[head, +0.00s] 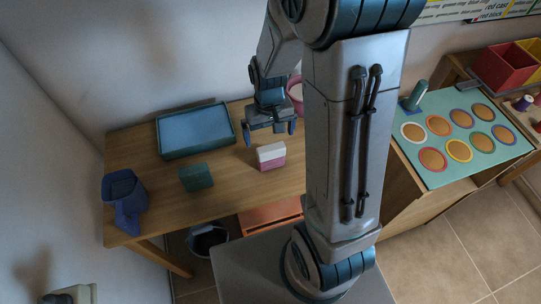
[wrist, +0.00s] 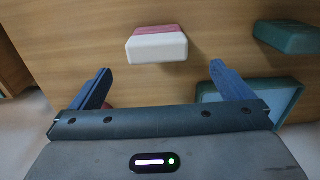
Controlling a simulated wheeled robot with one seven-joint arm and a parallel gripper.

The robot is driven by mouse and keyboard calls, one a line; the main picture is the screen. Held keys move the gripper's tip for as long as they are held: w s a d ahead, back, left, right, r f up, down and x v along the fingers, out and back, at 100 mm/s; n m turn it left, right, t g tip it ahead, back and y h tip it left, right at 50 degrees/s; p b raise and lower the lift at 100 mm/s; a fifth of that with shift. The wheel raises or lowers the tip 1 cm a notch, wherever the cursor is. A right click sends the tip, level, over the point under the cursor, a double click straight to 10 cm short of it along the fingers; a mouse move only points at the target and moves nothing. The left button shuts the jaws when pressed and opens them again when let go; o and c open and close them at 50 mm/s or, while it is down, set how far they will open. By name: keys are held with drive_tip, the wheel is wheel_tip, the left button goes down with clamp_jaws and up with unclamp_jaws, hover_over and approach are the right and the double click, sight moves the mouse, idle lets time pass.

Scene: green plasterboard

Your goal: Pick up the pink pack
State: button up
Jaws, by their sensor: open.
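The pink pack (head: 271,156) is a small block with a white band and a pink band, standing on the wooden table. In the wrist view the pack (wrist: 157,45) lies beyond the fingertips, roughly centred between them. My gripper (head: 270,136) is open and empty, above the table and just behind the pack in the head view. Its two blue fingers (wrist: 160,82) are spread wide and apart from the pack.
On the wooden table (head: 225,190) are a blue-green tray (head: 195,131), a green block (head: 196,177) and a blue jug (head: 122,190). A pink round container (head: 295,90) is partly hidden behind my arm. A board with coloured circles (head: 460,152) lies at right.

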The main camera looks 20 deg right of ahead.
sight(271, 147)
drive_tip(key=shift+s+d+f+p, duration=0.15)
drive_tip(key=shift+f+p, duration=0.35)
drive_tip(key=shift+f, duration=1.95)
drive_tip(key=shift+c, duration=0.3)
drive_tip(key=c, duration=1.5)
drive_tip(key=shift+o, duration=0.2)
drive_tip(key=shift+r, duration=0.15)
